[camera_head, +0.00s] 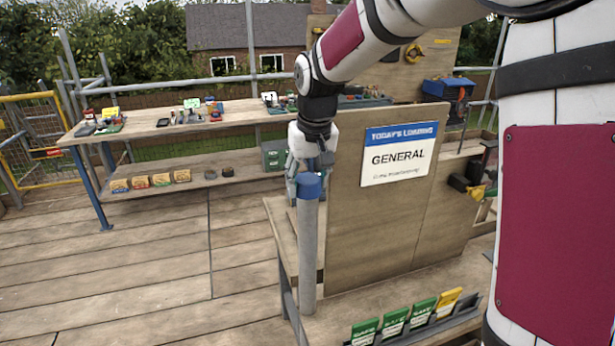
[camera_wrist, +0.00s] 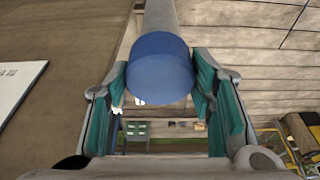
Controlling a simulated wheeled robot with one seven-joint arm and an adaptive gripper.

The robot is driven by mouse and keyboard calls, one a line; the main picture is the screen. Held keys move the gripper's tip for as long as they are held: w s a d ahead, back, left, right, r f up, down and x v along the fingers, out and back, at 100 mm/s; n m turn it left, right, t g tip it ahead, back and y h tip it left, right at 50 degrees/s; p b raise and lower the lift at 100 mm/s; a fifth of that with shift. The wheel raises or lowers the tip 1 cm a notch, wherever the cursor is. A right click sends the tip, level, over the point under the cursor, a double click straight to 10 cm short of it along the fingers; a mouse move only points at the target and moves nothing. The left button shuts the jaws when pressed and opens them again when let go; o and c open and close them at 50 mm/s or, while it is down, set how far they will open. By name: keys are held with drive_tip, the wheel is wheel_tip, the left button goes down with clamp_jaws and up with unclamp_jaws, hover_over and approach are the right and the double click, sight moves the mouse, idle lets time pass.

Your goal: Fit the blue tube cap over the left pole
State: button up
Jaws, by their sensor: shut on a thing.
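The blue tube cap (camera_head: 309,187) is at the top end of an upright grey pole (camera_head: 308,255) in the head view. In the wrist view the cap (camera_wrist: 160,72) shows its round closed end toward the camera, with the grey pole (camera_wrist: 159,17) running away behind it in line. My gripper (camera_head: 305,171) points down from above, at the pole's top. Its two teal-padded fingers lie on either side of the cap and are shut on it. I cannot tell how far the cap is seated, as its lower edge hides the pole's end.
A board with a "GENERAL" sign (camera_head: 399,154) stands just right of the pole. Green and yellow cards (camera_head: 422,312) stand in a rack at its foot. A wooden bench (camera_head: 170,128) with small items is at the back left. The deck at the left is open.

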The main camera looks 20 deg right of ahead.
drive_tip(key=o, duration=0.9)
drive_tip(key=shift+o, duration=0.2)
drive_tip(key=v, duration=1.1)
drive_tip(key=s+f+t, duration=0.1)
drive_tip(key=s+f, duration=0.1)
drive_tip(key=s, duration=1.1)
drive_tip(key=s+f+t, duration=0.1)
drive_tip(key=s+f, duration=0.1)
drive_tip(key=s, duration=1.1)
drive_tip(key=shift+s+f, duration=0.1)
